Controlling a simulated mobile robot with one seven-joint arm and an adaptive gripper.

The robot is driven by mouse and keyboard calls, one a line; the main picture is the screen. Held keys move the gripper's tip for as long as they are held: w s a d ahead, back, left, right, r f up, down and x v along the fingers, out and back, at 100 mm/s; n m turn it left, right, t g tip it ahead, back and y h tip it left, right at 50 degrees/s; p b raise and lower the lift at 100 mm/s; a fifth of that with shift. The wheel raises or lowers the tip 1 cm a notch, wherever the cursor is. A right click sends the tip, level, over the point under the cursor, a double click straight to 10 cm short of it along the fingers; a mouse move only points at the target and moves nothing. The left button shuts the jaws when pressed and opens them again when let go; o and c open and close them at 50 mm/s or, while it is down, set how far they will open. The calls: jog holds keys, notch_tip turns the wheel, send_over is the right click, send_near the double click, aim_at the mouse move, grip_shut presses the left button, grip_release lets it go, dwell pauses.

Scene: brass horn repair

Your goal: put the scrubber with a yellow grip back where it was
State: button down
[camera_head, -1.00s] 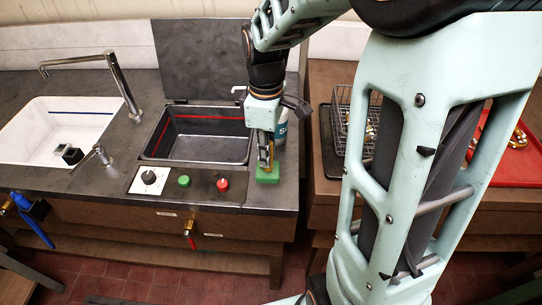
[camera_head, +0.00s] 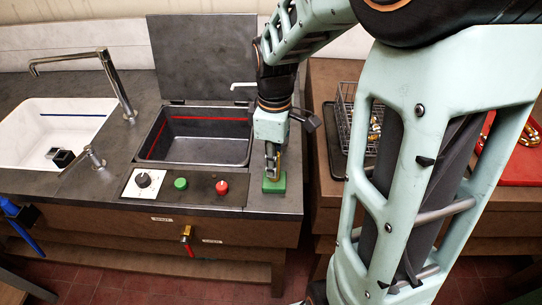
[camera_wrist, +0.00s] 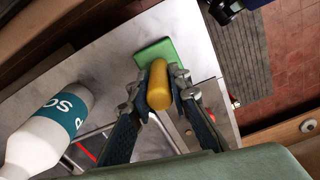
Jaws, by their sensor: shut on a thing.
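The scrubber has a green pad (camera_head: 274,184) and a yellow grip (camera_wrist: 158,84). It is at the right front of the dark counter, right of the red button in the head view. My gripper (camera_head: 272,152) points down and is shut on the yellow grip; its two fingers (camera_wrist: 160,92) press the grip's sides in the wrist view. The pad (camera_wrist: 156,52) is below the grip. I cannot tell whether the pad touches the counter or hovers just above it. My gripper hides most of the grip in the head view.
An open-lidded basin (camera_head: 200,150) lies left of my gripper. A white bottle with a teal label (camera_wrist: 48,130) stands close by in the wrist view. A red button (camera_head: 222,188), green button (camera_head: 181,183) and knob (camera_head: 144,180) line the front. A wire basket (camera_head: 346,115) is right.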

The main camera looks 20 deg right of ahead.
jog(key=c, duration=1.8)
grip_release()
notch_tip(320, 180, up, 12)
jog(key=shift+r+p, duration=0.15)
jog(key=shift+p, duration=0.45)
